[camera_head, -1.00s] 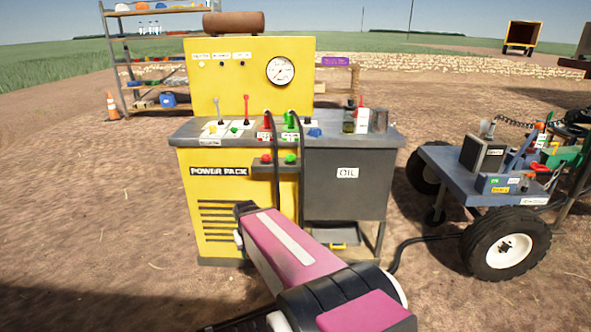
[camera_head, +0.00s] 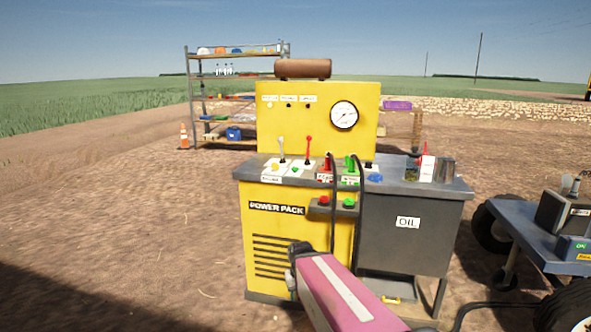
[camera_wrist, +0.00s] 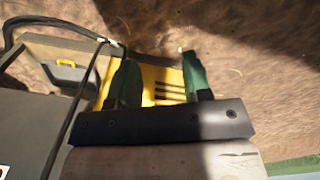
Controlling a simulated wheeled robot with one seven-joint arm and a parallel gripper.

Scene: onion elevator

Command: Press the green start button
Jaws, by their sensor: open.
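The green button (camera_head: 348,203) sits on a small grey ledge on the front of the yellow power pack (camera_head: 268,225), beside a red button (camera_head: 324,201). My arm reaches up from the bottom of the head view, its dark end (camera_head: 296,256) below and left of the buttons, in front of the slotted panel. My gripper's two green fingers (camera_wrist: 159,75) are apart and empty in the wrist view, with the yellow slotted panel between and beyond them. The green button is not visible in the wrist view. Contact with the panel cannot be told.
Levers (camera_head: 308,147) and red and green hose fittings stand on the top. A grey oil cabinet (camera_head: 415,240) adjoins on the right. A blue wheeled cart (camera_head: 530,235) stands farther right. A shelf rack (camera_head: 235,95) and orange cone (camera_head: 184,136) are behind left. Bare ground lies left.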

